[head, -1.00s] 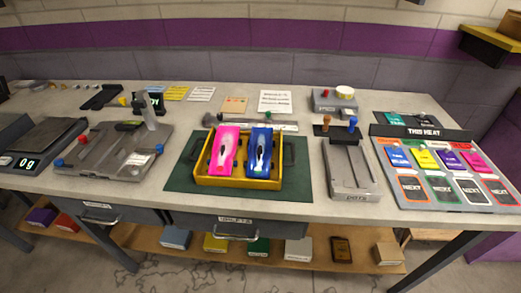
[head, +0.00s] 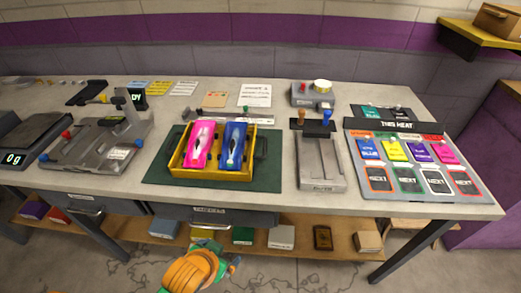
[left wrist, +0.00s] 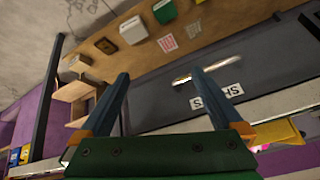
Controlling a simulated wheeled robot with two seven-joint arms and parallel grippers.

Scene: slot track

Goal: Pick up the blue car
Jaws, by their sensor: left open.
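The blue car (head: 235,147) lies in a yellow tray (head: 211,175), to the right of a pink car (head: 200,146). The tray sits on a dark green mat (head: 268,160) on the bench. My left gripper (head: 236,265) shows at the bottom of the head view, below the bench's front edge and well apart from the cars. In the left wrist view my left gripper (left wrist: 160,72) is open and empty, with its two blue fingers in front of a drawer front. The blue car cannot be made out there. My right gripper is not in view.
A grey drawer (left wrist: 185,95) with a handle is under the benchtop. Boxes stand on the lower wooden shelf (head: 300,245). A grey stand (head: 321,165) is right of the mat, and the heat board (head: 410,188) is farther right. A grey fixture (head: 85,150) stands left.

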